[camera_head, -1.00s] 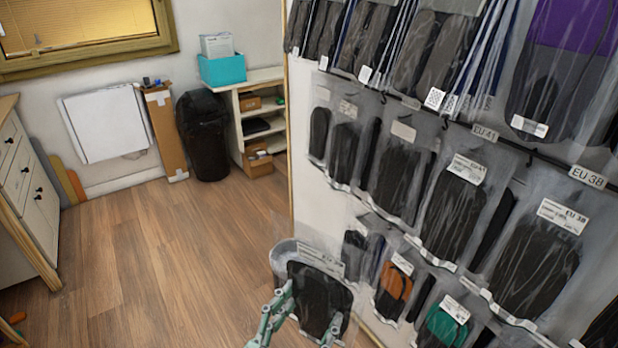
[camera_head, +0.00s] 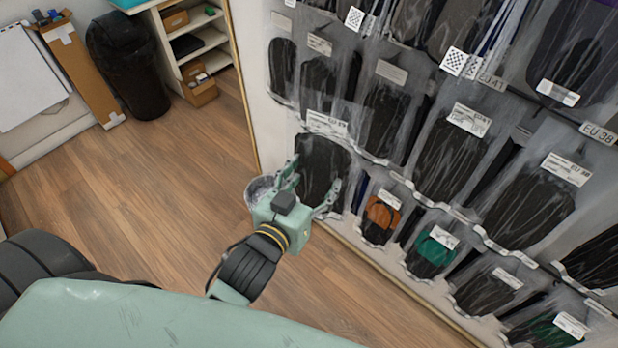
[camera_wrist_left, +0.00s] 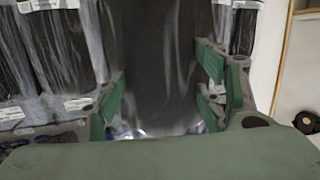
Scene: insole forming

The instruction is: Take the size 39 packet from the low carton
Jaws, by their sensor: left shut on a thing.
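My left gripper (camera_head: 312,180) is shut on a clear packet with a dark insole (camera_head: 322,160). The packet hangs upright, with a white label (camera_head: 327,122) at its top whose print is too small to read surely. In the left wrist view the dark packet (camera_wrist_left: 150,60) fills the space between the green-padded fingers (camera_wrist_left: 165,100). A small open brown carton (camera_head: 202,92) with a few things in it sits low at the shelf unit, far from the gripper. My right gripper is not in view.
A wall rack of hanging insole packets (camera_head: 465,150) stands close on the right of the held packet. A black bin (camera_head: 128,65) stands by the shelf unit (camera_head: 212,48). The wooden floor (camera_head: 150,185) between is clear.

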